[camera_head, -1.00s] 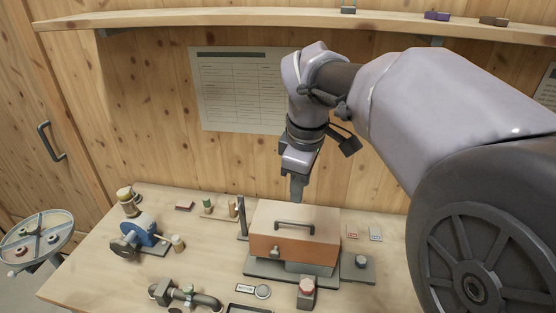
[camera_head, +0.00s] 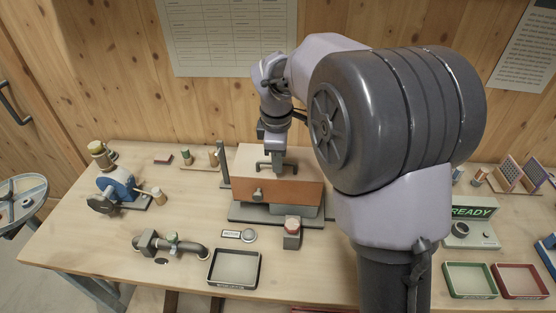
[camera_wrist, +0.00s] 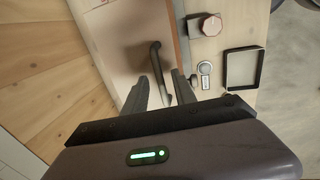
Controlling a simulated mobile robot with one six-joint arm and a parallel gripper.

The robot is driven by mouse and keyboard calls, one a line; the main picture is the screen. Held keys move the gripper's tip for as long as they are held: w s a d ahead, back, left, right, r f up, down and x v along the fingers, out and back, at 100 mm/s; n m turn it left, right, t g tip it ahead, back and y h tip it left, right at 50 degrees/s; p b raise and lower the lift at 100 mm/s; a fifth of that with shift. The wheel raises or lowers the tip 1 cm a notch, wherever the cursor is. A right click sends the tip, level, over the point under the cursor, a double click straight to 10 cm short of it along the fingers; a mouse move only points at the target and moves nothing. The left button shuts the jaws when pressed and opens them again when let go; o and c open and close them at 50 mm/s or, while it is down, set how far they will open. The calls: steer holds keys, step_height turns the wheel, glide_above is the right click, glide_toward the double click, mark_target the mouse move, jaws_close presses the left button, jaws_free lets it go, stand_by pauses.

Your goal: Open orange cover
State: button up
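The orange cover (camera_head: 295,190) is a box lid with an orange front, a pale top and a dark bar handle (camera_head: 262,166) on top. It looks closed on its grey base (camera_head: 250,213). My gripper (camera_head: 277,160) points down over the top, at the handle. In the wrist view my gripper (camera_wrist: 160,77) is open, with one finger on each side of the handle (camera_wrist: 156,60). The fingers look apart from the bar; I cannot tell whether either touches it. In the head view the gripper hides part of the handle.
A dark post (camera_head: 223,163) stands left of the cover. A red-topped block (camera_head: 292,232) and a black tray (camera_head: 234,268) are in front. A blue-wheeled device (camera_head: 122,187) and a pipe with a valve (camera_head: 170,243) are at left. A READY panel (camera_head: 472,224) is at right.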

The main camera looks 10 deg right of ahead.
jaws_close()
stand_by(1.4)
